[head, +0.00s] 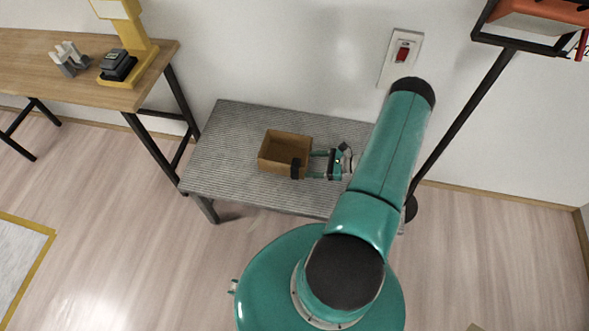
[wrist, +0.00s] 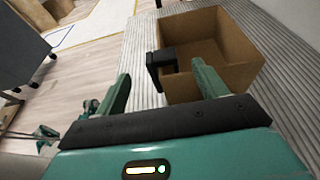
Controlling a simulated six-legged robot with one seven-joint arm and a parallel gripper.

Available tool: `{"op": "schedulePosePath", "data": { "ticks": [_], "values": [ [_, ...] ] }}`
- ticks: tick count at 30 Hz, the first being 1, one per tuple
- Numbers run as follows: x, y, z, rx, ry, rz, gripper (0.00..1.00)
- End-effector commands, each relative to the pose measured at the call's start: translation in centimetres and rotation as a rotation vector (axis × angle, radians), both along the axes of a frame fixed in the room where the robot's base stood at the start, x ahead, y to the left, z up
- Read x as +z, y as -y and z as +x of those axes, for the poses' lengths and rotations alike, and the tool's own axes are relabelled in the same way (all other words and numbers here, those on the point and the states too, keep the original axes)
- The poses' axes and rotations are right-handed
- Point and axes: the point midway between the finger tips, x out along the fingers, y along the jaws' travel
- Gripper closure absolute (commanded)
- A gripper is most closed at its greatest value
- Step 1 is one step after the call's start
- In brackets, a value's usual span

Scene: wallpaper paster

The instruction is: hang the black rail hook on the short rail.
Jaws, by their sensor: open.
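The black rail hook (head: 296,168) sits at the near right rim of an open brown box (head: 273,161). In the wrist view, the hook (wrist: 161,62) shows at the box's near left corner, between my two fingertips in the picture and a little beyond them. My gripper (head: 312,164) is open and empty to the right of the box, its fingers pointing left at it. Whether the fingers flank the hook is hard to tell. The short rail cannot be made out in either view.
The box stands on a grey ribbed table (head: 230,130), bare to its left. A wooden desk (head: 30,60) with a yellow stand (head: 135,40) is at left. A wall switch (head: 402,52) and a black pole (head: 470,110) with an orange-topped unit are at right.

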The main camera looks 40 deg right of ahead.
Motion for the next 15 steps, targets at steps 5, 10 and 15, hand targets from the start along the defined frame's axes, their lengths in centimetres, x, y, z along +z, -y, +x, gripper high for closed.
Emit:
{"op": "schedulePosePath", "data": {
  "ticks": [5, 10, 15],
  "values": [
    [-0.9, -2.0, 2.2, 0.002, -0.001, 0.000, 0.28],
    [-1.3, -2.8, 3.0, 0.003, 0.000, -0.001, 0.28],
    [-1.8, -4.0, 4.3, 0.007, 0.001, -0.001, 0.28]
  ]
}}
